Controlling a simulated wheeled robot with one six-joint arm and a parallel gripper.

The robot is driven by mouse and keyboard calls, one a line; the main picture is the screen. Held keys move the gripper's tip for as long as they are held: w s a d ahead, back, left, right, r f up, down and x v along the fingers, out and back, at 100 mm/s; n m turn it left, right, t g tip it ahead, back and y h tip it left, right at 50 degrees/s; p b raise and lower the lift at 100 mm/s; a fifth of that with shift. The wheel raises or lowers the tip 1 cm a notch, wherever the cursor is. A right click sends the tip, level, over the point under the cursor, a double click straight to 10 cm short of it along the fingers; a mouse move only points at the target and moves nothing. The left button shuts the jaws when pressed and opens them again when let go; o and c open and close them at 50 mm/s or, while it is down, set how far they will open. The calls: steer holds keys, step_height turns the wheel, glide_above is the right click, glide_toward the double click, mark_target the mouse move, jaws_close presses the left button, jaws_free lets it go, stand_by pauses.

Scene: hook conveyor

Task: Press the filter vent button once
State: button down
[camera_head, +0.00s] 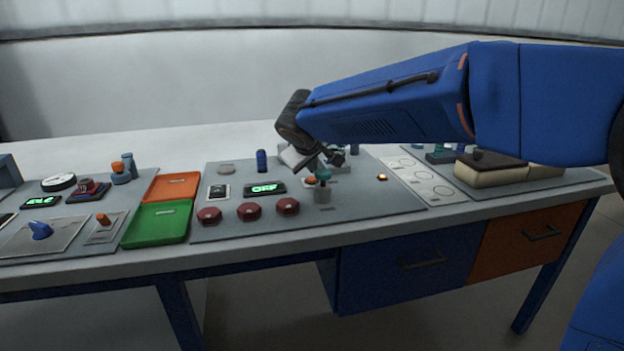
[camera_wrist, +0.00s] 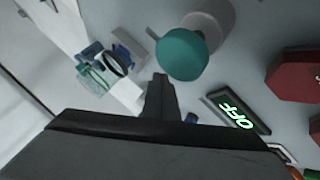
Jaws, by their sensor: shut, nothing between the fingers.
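A teal round cap (camera_wrist: 183,54) sits on a grey cylinder (camera_wrist: 212,30) in the wrist view. In the head view the teal cap (camera_head: 323,174) tops the grey post (camera_head: 323,194) near the middle of the grey panel. My gripper (camera_head: 314,166) is over this panel, close to the cap. In the wrist view my gripper's fingers (camera_wrist: 160,86) are together and empty, with the tips beside the cap; I cannot tell whether they touch it. No readable label marks the filter vent button, so I cannot tell which control it is.
A display reading OFF (camera_head: 265,188) lies left of the post, with several dark red buttons (camera_head: 249,211) in front. A small lit button (camera_head: 382,177) is to the right. Orange (camera_head: 172,187) and green (camera_head: 157,223) trays are at left. A pale block (camera_head: 490,171) stands far right.

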mark_target(312, 180)
steer(key=shift+f, duration=0.15)
stand_by(0.6)
steer(key=shift+f, duration=0.3)
steer(key=shift+f, duration=0.4)
stand_by(0.8)
steer(key=shift+r, duration=0.85)
steer(key=shift+r, duration=0.15)
steer(key=shift+r, duration=2.35)
